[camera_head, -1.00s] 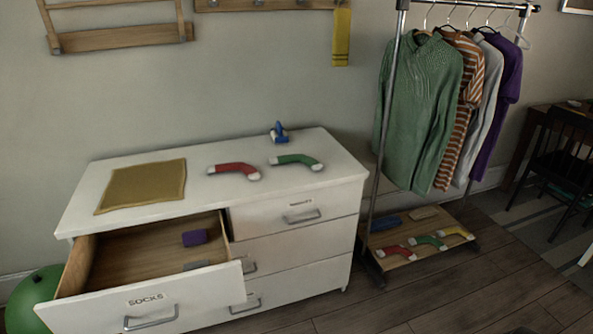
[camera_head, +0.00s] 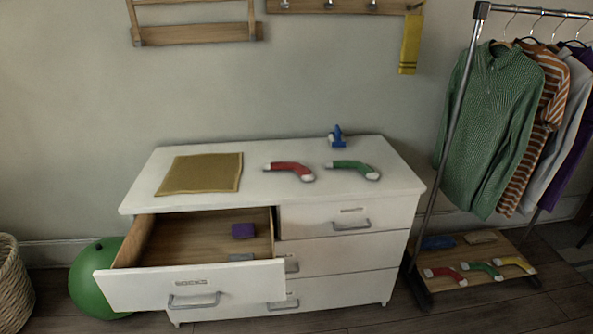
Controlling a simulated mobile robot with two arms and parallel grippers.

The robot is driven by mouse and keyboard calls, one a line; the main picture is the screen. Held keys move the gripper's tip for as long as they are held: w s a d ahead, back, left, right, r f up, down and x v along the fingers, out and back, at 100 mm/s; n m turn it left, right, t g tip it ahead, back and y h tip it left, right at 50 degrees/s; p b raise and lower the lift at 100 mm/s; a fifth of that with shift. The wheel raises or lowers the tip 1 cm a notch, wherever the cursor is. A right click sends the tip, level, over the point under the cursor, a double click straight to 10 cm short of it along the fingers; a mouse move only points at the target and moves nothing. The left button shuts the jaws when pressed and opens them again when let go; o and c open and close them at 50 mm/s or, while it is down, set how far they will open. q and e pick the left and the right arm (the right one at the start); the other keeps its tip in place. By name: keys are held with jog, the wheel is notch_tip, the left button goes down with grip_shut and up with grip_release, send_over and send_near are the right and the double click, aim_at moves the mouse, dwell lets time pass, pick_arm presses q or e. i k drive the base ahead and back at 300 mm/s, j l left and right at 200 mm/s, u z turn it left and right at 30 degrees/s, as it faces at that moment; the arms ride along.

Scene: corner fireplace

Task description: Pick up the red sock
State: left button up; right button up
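A red sock (camera_head: 289,170) with white ends lies on top of the white dresser (camera_head: 306,186), near its middle. A green sock (camera_head: 353,169) lies to its right. Another red sock (camera_head: 444,274) lies on the low wooden shelf (camera_head: 478,289) of the clothes rack, beside a green one (camera_head: 482,268) and a yellow one (camera_head: 514,264). Neither of my grippers is in view.
The dresser's top left drawer (camera_head: 190,285) is pulled open, with a purple item (camera_head: 243,230) and a grey item (camera_head: 241,257) inside. A mustard cloth (camera_head: 200,174) and a small blue object (camera_head: 337,136) lie on the dresser. A green ball (camera_head: 92,280) and wicker basket (camera_head: 12,285) stand left.

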aim_at(306, 174)
jog(key=i+l+u, duration=0.15)
jog(key=i+l, duration=0.15)
jog(key=i+l+u, duration=0.2)
jog(key=l, duration=0.25)
jog(key=i+l+u, duration=0.15)
jog(key=i+l, duration=0.25)
jog(key=i+l+u, duration=0.15)
jog(key=l, duration=0.4)
jog(key=i+j, duration=0.05)
jog(key=i, duration=0.05)
